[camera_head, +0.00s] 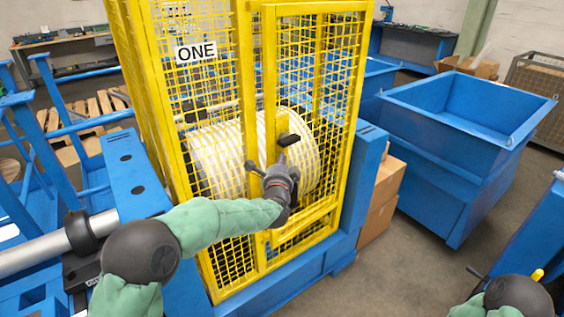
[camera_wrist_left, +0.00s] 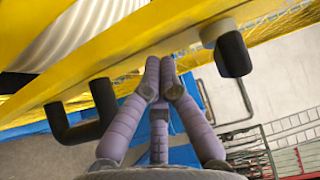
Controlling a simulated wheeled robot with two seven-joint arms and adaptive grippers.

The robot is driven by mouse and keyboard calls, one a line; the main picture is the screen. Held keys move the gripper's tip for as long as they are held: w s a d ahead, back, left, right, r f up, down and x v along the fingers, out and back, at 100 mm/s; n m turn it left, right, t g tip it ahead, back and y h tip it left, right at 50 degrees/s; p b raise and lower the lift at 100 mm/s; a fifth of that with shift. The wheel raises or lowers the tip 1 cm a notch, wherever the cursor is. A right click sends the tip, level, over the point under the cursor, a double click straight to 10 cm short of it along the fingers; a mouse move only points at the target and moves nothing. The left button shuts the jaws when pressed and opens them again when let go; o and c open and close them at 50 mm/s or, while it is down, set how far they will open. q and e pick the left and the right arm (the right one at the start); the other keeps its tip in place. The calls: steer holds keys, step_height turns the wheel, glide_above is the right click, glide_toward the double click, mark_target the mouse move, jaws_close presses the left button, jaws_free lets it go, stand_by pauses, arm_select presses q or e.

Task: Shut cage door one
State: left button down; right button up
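Cage door one is a yellow mesh door on the yellow cage (camera_head: 150,120) with the sign ONE (camera_head: 196,52). A yellow upright of the door (camera_head: 270,85) carries a black handle (camera_head: 288,139). I cannot tell how far the door stands from its frame. My left gripper (camera_head: 270,174) is at the front of this upright, just below the handle. In the left wrist view its fingertips (camera_wrist_left: 160,68) are together against or very near a yellow bar (camera_wrist_left: 130,55), with nothing visible between them. A black bent handle (camera_wrist_left: 85,115) is to their left and a black knob (camera_wrist_left: 233,54) to their right.
A large pale ribbed drum (camera_head: 215,155) sits inside the cage. A blue base (camera_head: 290,275) runs under it. Cardboard boxes (camera_head: 380,200) stand at its right side, then a big blue bin (camera_head: 455,150). Blue racks (camera_head: 40,150) are at left.

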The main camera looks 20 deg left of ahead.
mark_target(272, 156)
arm_select(q)
steer(key=shift+a, duration=0.1)
steer(key=w+a, duration=0.1)
steer(key=w+a+p, duration=0.1)
steer(key=a, duration=0.1)
steer(key=shift+a+r, duration=0.2)
